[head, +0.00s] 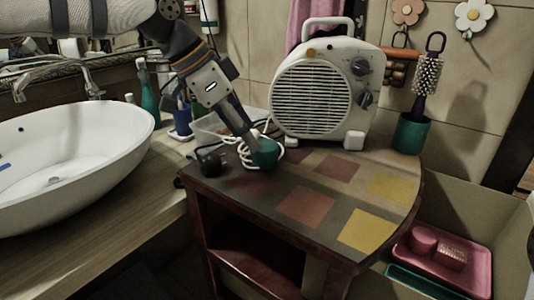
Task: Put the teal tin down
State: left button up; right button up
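A small teal tin (266,154) is at the left back part of the small patchwork-topped table, in front of the white heater. My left gripper (255,143) comes down from the upper left with its fingers at the tin and appears shut on it. The fingers hide part of the tin's top. The tin is at or very near the tabletop; I cannot tell whether it touches. Loops of white cord lie right beside and behind it. My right gripper is not in view.
The white heater (325,97) stands at the table's back. A black plug (209,162) lies left of the tin. A teal cup (411,134) with a brush stands at the back right. The patchwork tabletop (320,208) is clear in front. A white basin (75,165) is at left.

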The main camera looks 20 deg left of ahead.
aim_at(263, 145)
pick_arm(q)
jog(key=x, duration=0.3)
jog(key=d+x, duration=0.1)
jog(key=x, duration=0.1)
jog(key=shift+w+d, duration=0.2)
jog(key=shift+w, duration=0.05)
jog(key=shift+r, duration=0.1)
jog(key=shift+c, duration=0.5)
jog(key=c, duration=0.9)
